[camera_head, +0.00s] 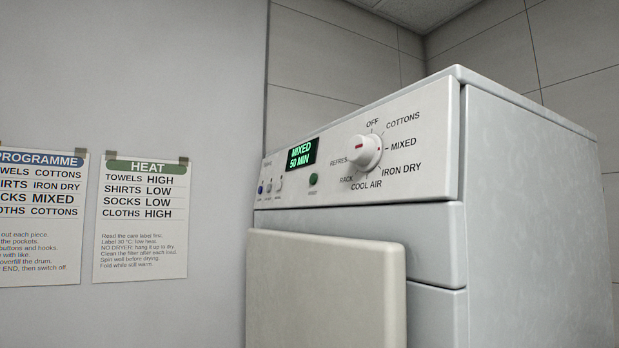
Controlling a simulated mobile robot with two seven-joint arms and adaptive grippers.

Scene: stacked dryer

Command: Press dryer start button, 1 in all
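The dryer (530,200) stands at the right, its front panel facing left and towards me. A round green button (313,180) with a small label under it sits on the panel below the display (302,154). The display is lit and reads MIXED, 50 MIN. The white programme dial (365,151) is right of the button, ringed by labels such as OFF, COTTONS, MIXED and IRON DRY; its red mark is on the knob's face. Neither of my grippers is in view.
Small buttons, one of them blue (261,189), sit at the panel's left end. A pale door panel (325,285) stands out in front of the dryer's lower front. Two notices hang on the left wall, PROGRAMME (40,215) and HEAT (142,215).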

